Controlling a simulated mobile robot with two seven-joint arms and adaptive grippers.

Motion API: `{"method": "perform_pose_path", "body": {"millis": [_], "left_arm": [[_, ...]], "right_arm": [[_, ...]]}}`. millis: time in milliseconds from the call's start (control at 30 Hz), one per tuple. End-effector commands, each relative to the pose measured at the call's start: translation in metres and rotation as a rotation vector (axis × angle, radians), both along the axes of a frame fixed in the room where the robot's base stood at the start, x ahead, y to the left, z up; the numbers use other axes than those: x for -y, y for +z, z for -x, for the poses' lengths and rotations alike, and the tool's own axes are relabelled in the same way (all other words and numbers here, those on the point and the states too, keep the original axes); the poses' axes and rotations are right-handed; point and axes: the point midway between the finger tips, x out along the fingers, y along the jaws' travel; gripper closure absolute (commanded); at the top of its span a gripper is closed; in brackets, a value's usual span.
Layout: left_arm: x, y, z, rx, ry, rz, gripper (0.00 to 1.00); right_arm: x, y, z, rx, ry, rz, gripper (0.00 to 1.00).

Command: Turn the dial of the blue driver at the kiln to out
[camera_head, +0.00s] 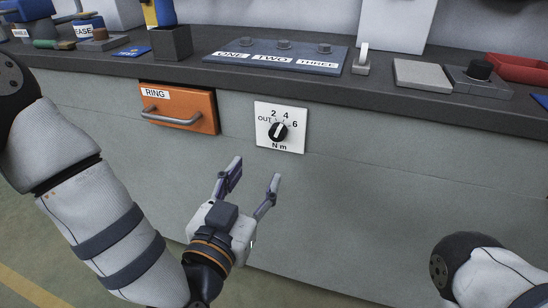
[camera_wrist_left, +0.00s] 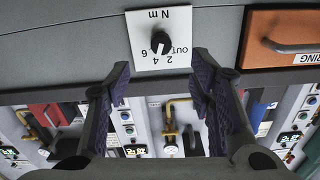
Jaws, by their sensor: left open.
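A black round dial (camera_head: 278,131) sits on a white plate (camera_head: 295,143) on the grey counter front. The plate is marked OUT, 2, 4, 6 and N m. The dial's white mark points up, near 2 and 4; I cannot tell which exactly. The dial also shows upside down in the left wrist view (camera_wrist_left: 160,43). My left gripper (camera_head: 255,171) is open and empty, below and in front of the dial, apart from it. In the left wrist view its fingers (camera_wrist_left: 160,75) stand either side of the dial's line. My right gripper is out of view; only part of my right arm shows.
An orange drawer (camera_head: 190,122) labelled RING, with a grey handle, is left of the plate. On the counter stand a blue-grey ONE TWO THREE panel (camera_head: 240,56), a dark holder (camera_head: 172,43) with a blue and yellow piece, and a red tray (camera_head: 520,68). The front right of the plate is clear.

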Motion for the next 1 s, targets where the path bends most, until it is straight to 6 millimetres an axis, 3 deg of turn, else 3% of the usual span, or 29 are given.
{"method": "perform_pose_path", "body": {"millis": [500,867,1000], "left_arm": [[0.033,0.003,-0.102,0.008,0.002,0.000,0.51],[0.037,0.004,-0.113,0.005,0.001,0.000,0.51],[0.036,0.004,-0.113,0.005,0.001,0.000,0.78]], "right_arm": [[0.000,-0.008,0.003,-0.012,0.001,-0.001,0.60],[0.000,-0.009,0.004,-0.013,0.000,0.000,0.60],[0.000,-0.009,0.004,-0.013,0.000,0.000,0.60]]}}
